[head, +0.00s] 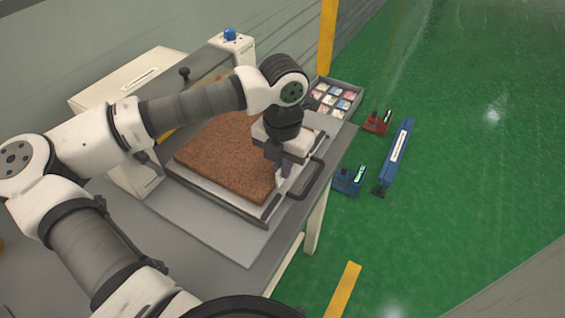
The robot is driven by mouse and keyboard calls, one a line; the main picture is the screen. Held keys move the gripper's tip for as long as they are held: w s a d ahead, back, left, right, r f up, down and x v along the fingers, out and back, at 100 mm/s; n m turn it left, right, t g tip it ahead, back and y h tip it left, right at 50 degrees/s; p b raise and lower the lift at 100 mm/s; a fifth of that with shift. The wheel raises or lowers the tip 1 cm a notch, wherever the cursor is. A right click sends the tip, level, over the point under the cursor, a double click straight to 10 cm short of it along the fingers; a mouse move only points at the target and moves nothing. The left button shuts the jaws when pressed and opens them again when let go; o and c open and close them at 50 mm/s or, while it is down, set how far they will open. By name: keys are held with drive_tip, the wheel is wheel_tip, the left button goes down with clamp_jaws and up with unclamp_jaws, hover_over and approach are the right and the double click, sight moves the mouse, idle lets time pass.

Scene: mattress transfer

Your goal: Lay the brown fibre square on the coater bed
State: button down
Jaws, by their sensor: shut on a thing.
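The brown fibre square (222,160) is a flat, thick, speckled brown pad. It lies on or just over the pale bed of the coater (263,208), which has a dark frame and a black handle at its right side. My gripper (284,178) points down at the right edge of the square and is shut on that edge. The fingertips are partly hidden by the gripper body, and the arm covers the far right part of the square. I cannot tell whether the square rests fully on the bed.
A tray of small coloured packets (336,98) sits at the table's far right corner. A white box (130,78) and a post with a blue knob (230,36) stand at the back. Red and blue tools lie on the green floor to the right. The front table surface (205,235) is clear.

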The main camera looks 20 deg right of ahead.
drive_tip(key=shift+f+b, duration=0.2)
drive_tip(key=shift+b, duration=0.1)
drive_tip(key=c, duration=1.6)
unclamp_jaws()
drive_tip(key=shift+r, duration=0.1)
drive_tip(key=shift+o, duration=0.2)
drive_tip(key=shift+r, duration=0.1)
drive_tip(key=shift+r+p, duration=0.2)
drive_tip(key=shift+p, duration=0.3)
wheel_tip(320, 180, up, 12)
drive_tip(key=b, duration=0.2)
drive_tip(key=shift+f, duration=0.15)
